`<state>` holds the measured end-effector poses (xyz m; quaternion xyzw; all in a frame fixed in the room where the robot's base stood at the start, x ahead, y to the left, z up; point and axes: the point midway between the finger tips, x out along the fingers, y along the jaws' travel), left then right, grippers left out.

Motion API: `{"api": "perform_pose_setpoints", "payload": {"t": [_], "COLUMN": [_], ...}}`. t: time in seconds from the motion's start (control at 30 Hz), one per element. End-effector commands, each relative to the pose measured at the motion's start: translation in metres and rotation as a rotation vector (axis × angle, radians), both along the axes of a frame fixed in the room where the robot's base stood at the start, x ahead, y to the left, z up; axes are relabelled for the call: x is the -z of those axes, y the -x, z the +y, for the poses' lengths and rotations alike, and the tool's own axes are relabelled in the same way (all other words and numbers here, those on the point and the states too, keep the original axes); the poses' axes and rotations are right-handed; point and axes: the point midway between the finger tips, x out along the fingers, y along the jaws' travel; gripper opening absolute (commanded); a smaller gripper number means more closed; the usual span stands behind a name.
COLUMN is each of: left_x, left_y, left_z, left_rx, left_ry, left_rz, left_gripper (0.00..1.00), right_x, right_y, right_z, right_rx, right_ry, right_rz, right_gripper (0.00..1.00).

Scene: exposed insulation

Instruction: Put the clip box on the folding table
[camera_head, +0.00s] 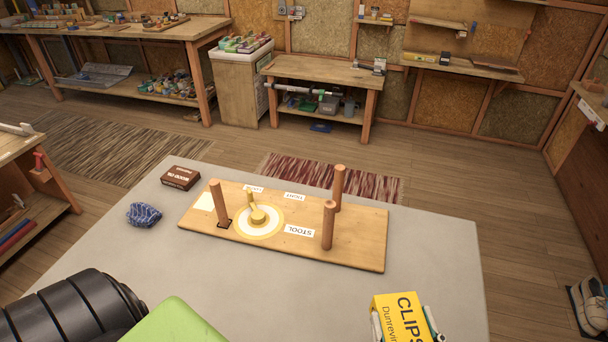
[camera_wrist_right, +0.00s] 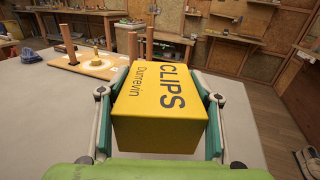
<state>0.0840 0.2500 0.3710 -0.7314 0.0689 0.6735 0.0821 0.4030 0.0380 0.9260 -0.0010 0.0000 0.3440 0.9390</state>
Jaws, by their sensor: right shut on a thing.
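The yellow clip box (camera_head: 398,312), lettered "CLIPS", is at the bottom right of the head view, over the table's front right part. It also fills the middle of the wrist view (camera_wrist_right: 160,105). My right gripper (camera_wrist_right: 160,97) is shut on it, one finger on each side; in the head view the right gripper (camera_head: 406,322) is cut off by the bottom edge. I cannot tell whether the box touches the table. The grey table (camera_head: 260,290) spans the foreground; its legs are hidden. My left gripper is not in view.
A wooden board (camera_head: 352,243) with upright pegs and a round dial lies mid-table. A dark brown box (camera_head: 180,178) and a blue patterned bundle (camera_head: 143,215) are at its left. Bare tabletop lies between the board and clip box. Workbenches (camera_head: 322,72) stand behind.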

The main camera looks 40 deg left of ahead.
Motion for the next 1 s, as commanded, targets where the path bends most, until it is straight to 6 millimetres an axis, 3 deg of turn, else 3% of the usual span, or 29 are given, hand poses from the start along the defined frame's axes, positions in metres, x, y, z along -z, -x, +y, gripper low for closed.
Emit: {"api": "perform_pose_setpoints", "payload": {"t": [0.27, 0.4, 0.67, 0.8, 1.0], "left_x": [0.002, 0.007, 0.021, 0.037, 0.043], "left_y": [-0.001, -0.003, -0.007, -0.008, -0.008], "left_z": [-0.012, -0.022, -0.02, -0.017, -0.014], "left_rx": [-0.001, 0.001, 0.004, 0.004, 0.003], "left_ry": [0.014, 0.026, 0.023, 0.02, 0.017], "left_rz": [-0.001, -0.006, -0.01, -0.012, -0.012], "left_gripper": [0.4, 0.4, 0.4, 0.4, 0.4], "right_x": [0.002, 0.014, 0.043, 0.073, 0.089], "right_y": [-0.004, -0.028, -0.089, -0.108, -0.123], "right_z": [0.0, -0.009, -0.032, -0.039, -0.045], "right_rx": [-0.006, -0.004, -0.003, -0.004, -0.004], "right_ry": [0.0, 0.002, 0.0, -0.002, -0.001], "right_rz": [-0.003, -0.004, -0.004, 0.001, -0.002], "right_gripper": [0.31, 0.31, 0.31, 0.31, 0.31]}}
